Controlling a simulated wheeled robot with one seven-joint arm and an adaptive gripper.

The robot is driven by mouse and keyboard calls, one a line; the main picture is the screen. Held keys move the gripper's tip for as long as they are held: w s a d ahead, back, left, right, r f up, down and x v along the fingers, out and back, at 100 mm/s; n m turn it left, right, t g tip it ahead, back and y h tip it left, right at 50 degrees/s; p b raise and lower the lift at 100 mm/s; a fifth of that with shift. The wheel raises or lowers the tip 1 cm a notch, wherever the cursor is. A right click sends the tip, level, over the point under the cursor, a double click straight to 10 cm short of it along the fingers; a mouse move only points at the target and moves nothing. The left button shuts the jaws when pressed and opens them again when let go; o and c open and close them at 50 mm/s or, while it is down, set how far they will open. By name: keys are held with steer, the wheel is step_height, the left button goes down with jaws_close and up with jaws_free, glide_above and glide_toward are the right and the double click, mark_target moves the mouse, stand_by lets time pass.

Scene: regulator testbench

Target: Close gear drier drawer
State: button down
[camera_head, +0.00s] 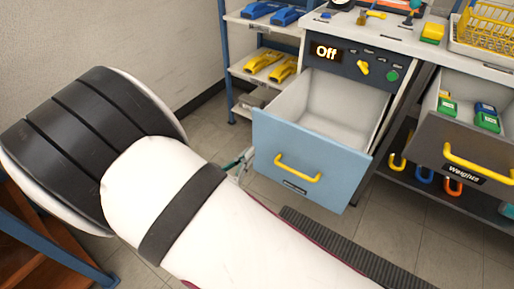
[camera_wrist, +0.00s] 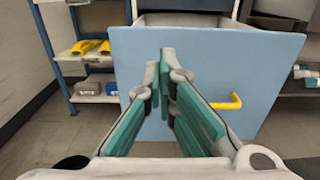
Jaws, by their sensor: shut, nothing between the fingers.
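The gear drier drawer (camera_head: 270,140) has a light blue front with a yellow handle (camera_head: 297,168) and is pulled well out. Its pale inside looks empty. Above it, the drier panel shows a lit "Off" display (camera_head: 326,51). My gripper (camera_head: 246,156) is beside the drawer front's left edge in the head view, mostly hidden behind my arm. In the wrist view, my gripper (camera_wrist: 168,55) has teal finger pads and is shut and empty. It points at the blue front (camera_wrist: 240,65), left of the yellow handle (camera_wrist: 228,102). I cannot tell whether it touches the front.
A second open drawer (camera_head: 430,140), grey and marked "Weights", stands to the right with green and blue blocks. A shelf (camera_head: 240,72) with yellow and blue items stands left of the drier. A dark ribbed mat (camera_head: 340,245) lies on the floor below the drawers.

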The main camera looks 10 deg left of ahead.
mark_target(277, 124)
steer(key=b+x, duration=0.3)
steer(key=x, duration=0.9)
steer(key=shift+w+d+b, duration=0.1)
steer(key=shift+w+b, duration=0.1)
steer(key=shift+b, duration=0.1)
steer(key=shift+w, duration=0.1)
